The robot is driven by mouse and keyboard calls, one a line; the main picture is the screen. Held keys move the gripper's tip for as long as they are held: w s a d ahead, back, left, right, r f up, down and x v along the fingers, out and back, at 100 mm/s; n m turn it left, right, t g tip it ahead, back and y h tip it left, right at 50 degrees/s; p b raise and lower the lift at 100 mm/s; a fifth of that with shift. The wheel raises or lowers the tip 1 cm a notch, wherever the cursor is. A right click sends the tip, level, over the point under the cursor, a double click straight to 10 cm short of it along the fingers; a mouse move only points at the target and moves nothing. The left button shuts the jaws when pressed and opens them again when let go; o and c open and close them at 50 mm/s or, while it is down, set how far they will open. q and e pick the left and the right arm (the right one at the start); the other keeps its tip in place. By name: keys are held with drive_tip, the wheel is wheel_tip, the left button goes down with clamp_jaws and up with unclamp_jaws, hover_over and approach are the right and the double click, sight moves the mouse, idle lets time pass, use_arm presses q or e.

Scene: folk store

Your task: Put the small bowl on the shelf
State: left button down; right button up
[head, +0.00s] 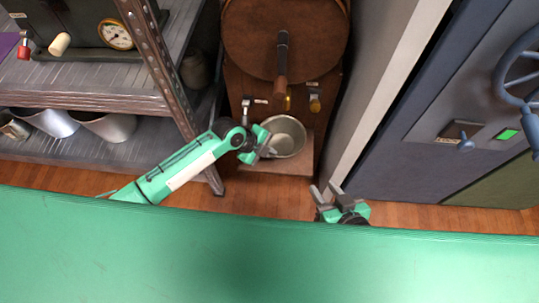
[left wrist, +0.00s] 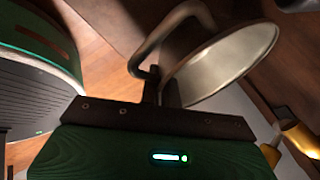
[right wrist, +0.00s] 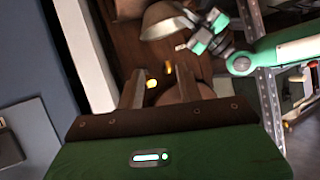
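The small bowl (head: 289,135) is a pale metal bowl, seen in the head view in front of the wooden machine. It also shows in the left wrist view (left wrist: 225,65), with a curved handle-like part beside it, and in the right wrist view (right wrist: 160,22). My left gripper (head: 267,148) is at the bowl's left side, its fingers close together on the bowl's edge (left wrist: 162,92). I cannot tell whether the bowl touches the ledge below. My right gripper (head: 325,194) is open and empty (right wrist: 160,90). The grey metal shelf (head: 85,100) stands at the left.
Several pale metal vessels (head: 108,126) sit on the lower shelf level. A box with a gauge (head: 115,35) is on the upper level. A metal upright (head: 160,70) stands at the shelf's front corner. A wooden machine (head: 250,50) is behind the bowl, and a blue-grey cabinet (head: 400,150) is at right.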

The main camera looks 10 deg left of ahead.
use_arm(q)
drive_tip(key=shift+f, duration=0.95)
drive_tip(key=shift+w+f+b, duration=0.2)
drive_tip(key=shift+f+b, duration=0.1)
drive_tip(key=shift+f, duration=0.15)
use_arm(e)
drive_tip(key=shift+w+a+r+t+y, duration=0.15)
drive_tip(key=shift+a+t+y, duration=0.15)
drive_tip(key=shift+a+t, duration=0.4)
use_arm(q)
drive_tip(key=c, duration=1.6)
unclamp_jaws()
